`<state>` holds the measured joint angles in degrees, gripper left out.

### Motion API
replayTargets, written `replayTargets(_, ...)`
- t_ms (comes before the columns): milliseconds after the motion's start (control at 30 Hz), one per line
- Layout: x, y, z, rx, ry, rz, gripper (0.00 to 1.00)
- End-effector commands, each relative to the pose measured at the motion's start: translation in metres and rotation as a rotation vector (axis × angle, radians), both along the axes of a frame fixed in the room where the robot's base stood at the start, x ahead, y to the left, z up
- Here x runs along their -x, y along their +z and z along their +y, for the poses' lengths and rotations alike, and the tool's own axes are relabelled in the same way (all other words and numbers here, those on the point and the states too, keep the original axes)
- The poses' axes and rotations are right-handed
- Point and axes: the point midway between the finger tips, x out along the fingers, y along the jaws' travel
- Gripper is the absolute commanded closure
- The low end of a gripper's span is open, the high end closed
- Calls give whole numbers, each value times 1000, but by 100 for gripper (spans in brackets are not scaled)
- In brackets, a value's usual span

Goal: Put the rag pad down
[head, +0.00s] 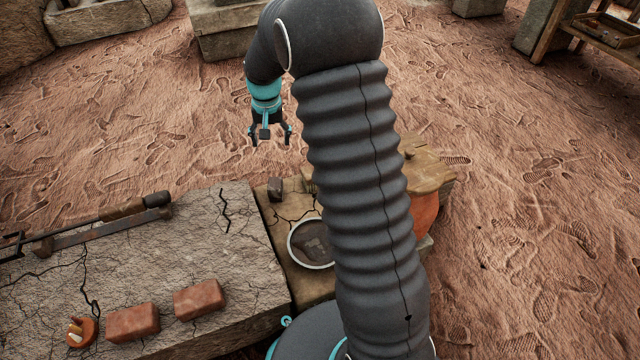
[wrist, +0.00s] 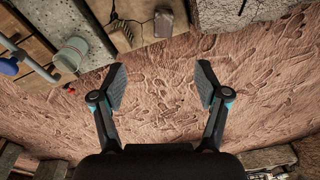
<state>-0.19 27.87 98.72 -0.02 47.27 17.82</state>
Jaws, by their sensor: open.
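A small dark grey-brown block, which looks like the rag pad (head: 275,189), lies near the far left corner of the cracked tan ledge (head: 290,207). It also shows in the wrist view (wrist: 163,23), near the ledge's edge. My gripper (head: 270,142) hangs beyond the ledge over the bare ground. In the wrist view my gripper (wrist: 161,82) has its two fingers spread wide with nothing between them. The pad is apart from the fingers.
A round dark dish with a pale rim (head: 312,243) sits on the ledge, partly behind my arm. An orange pot (head: 426,213) is at right. The stone slab (head: 215,245) holds bricks (head: 198,299) and long tools (head: 110,225). Footprinted ground (head: 130,130) lies open beyond.

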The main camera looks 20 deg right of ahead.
Motion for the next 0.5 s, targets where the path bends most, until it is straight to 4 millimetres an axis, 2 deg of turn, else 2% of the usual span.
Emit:
replayTargets(33, 13, 23, 0, 1, 13, -22, 26)
replayTargets(200, 56, 78, 0, 8, 55, -78, 26)
replayTargets(300, 85, 106, 0, 14, 82, -111, 26)
replayTargets(500, 147, 149, 0, 27, 133, -174, 26)
